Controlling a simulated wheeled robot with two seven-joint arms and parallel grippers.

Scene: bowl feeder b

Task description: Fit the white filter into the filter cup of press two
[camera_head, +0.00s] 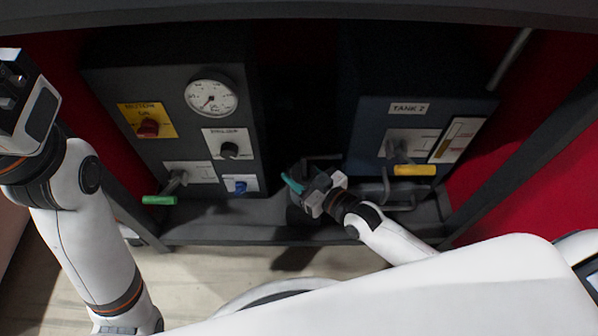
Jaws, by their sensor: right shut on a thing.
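My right gripper (312,196) is low in the middle of the head view, between the two machine panels. It is shut on a teal piece (292,184), which sticks out from the jaws to the upper left. A dark, roundish part lies just under and behind this gripper, partly hidden by it. I cannot make out the white filter, the filter cup or a label for press two. My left gripper (14,84) is raised at the far left edge, partly out of frame. Its jaws are too unclear to read.
The left grey panel (108,88) carries a gauge (210,97), a red knob (148,128), a blue knob (240,187) and a green-handled lever (159,200). The right panel, marked Tank 2 (408,109), has a yellow-handled lever (414,170). Dark frame posts stand at both sides.

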